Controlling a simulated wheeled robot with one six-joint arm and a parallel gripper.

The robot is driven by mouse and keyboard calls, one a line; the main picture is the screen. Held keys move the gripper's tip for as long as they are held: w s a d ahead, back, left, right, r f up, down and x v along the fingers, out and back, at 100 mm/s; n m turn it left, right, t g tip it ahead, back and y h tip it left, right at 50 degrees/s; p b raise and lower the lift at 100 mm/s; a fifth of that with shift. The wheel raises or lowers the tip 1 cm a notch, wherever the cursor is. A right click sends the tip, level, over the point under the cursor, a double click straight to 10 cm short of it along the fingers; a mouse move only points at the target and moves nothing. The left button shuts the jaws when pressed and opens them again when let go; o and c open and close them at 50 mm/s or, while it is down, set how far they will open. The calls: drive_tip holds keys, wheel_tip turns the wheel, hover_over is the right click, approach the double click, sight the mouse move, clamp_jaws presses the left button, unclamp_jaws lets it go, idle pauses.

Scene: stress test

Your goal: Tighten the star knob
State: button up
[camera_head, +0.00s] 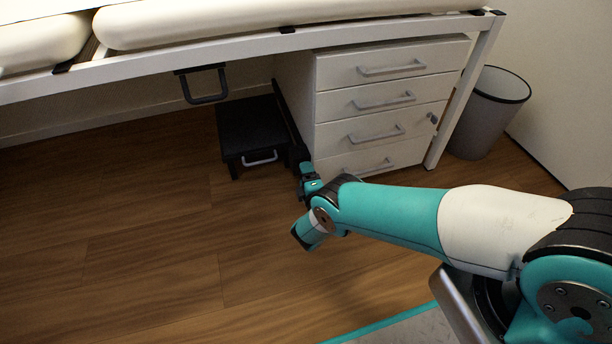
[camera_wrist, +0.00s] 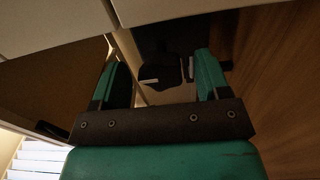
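I cannot make out a star knob with certainty in either view. A small dark fitting (camera_head: 433,118) shows at the right edge of the drawer cabinet, beside the bed leg; its shape is too small to tell. My gripper (camera_head: 298,158) is low under the bed, between the black step stool and the cabinet's lower left corner. In the wrist view my gripper (camera_wrist: 162,82) has its two teal fingers wide apart. Dark shapes (camera_wrist: 160,66) with small light bars show beyond and between the fingers; they are too dark to name, and no contact is visible.
The white drawer cabinet (camera_head: 386,84) stands close to my gripper's right. The black step stool (camera_head: 247,121) is at its left. The bed frame (camera_head: 240,47) crosses above, with a hanging black handle (camera_head: 206,98). A grey bin (camera_head: 483,115) stands at right. The wooden floor (camera_head: 130,240) at left is clear.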

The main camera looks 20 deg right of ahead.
drive_tip(key=s+p, duration=1)
drive_tip(key=s, duration=0.7)
drive_tip(key=shift+s, duration=0.2)
